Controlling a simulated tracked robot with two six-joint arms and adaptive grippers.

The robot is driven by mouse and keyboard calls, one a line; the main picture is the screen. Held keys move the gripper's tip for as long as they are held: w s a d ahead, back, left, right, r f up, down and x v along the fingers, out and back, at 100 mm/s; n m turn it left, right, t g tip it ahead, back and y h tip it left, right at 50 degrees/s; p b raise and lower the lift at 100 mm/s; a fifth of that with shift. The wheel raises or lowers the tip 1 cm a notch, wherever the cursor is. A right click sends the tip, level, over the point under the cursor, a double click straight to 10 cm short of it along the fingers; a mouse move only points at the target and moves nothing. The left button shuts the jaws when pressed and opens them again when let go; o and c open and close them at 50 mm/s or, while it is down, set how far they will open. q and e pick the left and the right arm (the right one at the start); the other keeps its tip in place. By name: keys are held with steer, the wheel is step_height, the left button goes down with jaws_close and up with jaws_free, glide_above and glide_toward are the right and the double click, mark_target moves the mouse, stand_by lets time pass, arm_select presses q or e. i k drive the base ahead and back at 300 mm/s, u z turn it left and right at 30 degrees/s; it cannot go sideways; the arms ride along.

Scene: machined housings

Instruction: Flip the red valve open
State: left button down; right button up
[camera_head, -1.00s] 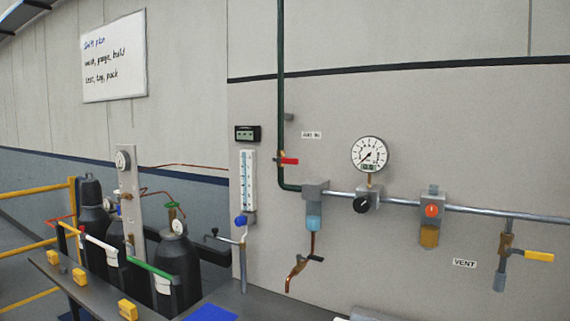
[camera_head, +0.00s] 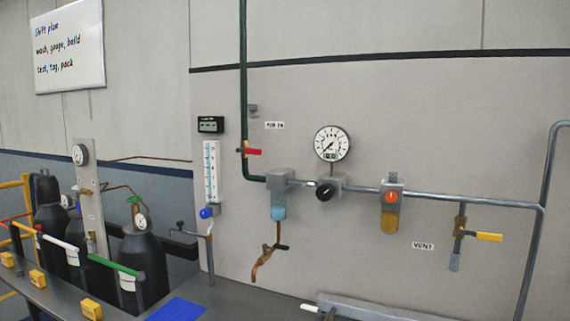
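The red valve handle (camera_head: 253,152) sits on the dark green vertical pipe (camera_head: 243,80) on the grey wall panel, left of the middle of the head view. The handle lies roughly level, pointing right, across the upright pipe. A small brass-coloured body shows at its left end. Neither of my grippers shows in the view, and nothing touches the handle.
A pressure gauge (camera_head: 332,144) and black knob (camera_head: 325,191) are to the right on a horizontal pipe. Further right is a yellow lever (camera_head: 489,237) by a VENT label (camera_head: 423,246). Dark gas cylinders (camera_head: 144,262) stand at left behind a dark bench holding a blue mat (camera_head: 178,310).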

mark_target(253, 151)
steer(key=u, duration=0.5)
steer(key=i, duration=0.2)
steer(key=z, duration=2.65)
steer(key=k, duration=1.65)
steer(key=u, duration=0.95)
steer(key=i, duration=0.75)
steer(key=u, duration=0.1)
